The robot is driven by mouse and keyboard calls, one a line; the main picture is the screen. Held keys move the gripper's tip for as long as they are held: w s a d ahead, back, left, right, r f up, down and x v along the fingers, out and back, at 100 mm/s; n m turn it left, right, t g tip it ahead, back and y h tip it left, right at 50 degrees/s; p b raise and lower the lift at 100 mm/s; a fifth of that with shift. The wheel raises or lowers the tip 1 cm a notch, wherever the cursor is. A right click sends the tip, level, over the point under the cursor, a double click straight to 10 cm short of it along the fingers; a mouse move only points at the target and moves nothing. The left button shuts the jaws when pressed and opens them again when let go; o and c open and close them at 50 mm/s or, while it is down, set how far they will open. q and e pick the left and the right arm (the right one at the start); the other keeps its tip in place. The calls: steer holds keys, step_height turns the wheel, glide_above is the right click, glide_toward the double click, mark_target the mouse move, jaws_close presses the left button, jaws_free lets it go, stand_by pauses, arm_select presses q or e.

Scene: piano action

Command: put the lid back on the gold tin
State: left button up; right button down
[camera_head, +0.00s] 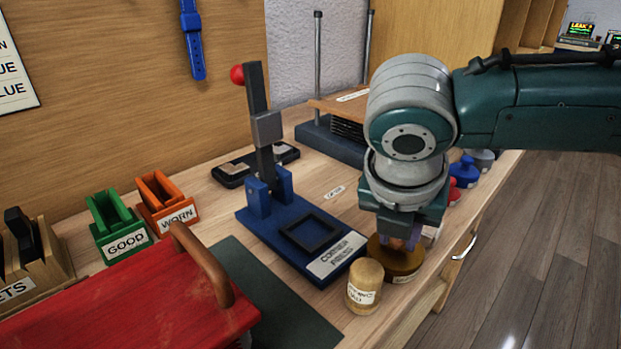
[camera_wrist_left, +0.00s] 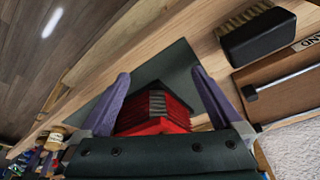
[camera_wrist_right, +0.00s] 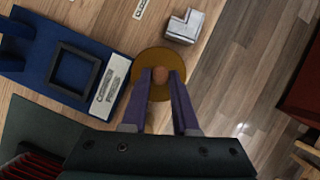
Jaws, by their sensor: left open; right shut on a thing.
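The gold tin (camera_head: 403,276) stands near the bench's front edge in the head view, with a label on its side. Its round gold lid (camera_wrist_right: 146,66) with a wooden knob (camera_wrist_right: 160,75) shows in the right wrist view. My right gripper (camera_wrist_right: 162,82) is shut on the knob from above; in the head view it (camera_head: 404,240) hides part of the lid. The lid is over the tin, but I cannot tell whether it is fully seated. My left gripper (camera_wrist_left: 160,76) is open and empty, above a red object (camera_wrist_left: 150,122) on a green mat.
A small labelled jar (camera_head: 364,286) stands close left of the tin. A blue press (camera_head: 290,228) is behind it. A red case (camera_head: 130,300) with a wooden handle lies at the left front, by the green (camera_head: 118,225) and orange (camera_head: 165,200) bins. A metal block (camera_wrist_right: 184,26) sits near the lid.

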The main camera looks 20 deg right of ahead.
arm_select(q)
steer(key=shift+r+p, duration=0.4)
steer(key=shift+p, duration=0.05)
stand_by(0.4)
steer(key=shift+d, duration=0.1)
arm_select(e)
steer(key=c, duration=0.8)
jaws_free()
steer(key=shift+c, duration=0.2)
steer(key=o, duration=0.7)
step_height(320, 180, up, 7)
steer(key=p, duration=0.8)
steer(key=shift+p, duration=0.35)
arm_select(q)
step_height(320, 180, up, 9)
steer(key=shift+f, duration=0.2)
arm_select(e)
steer(key=shift+c, duration=0.2)
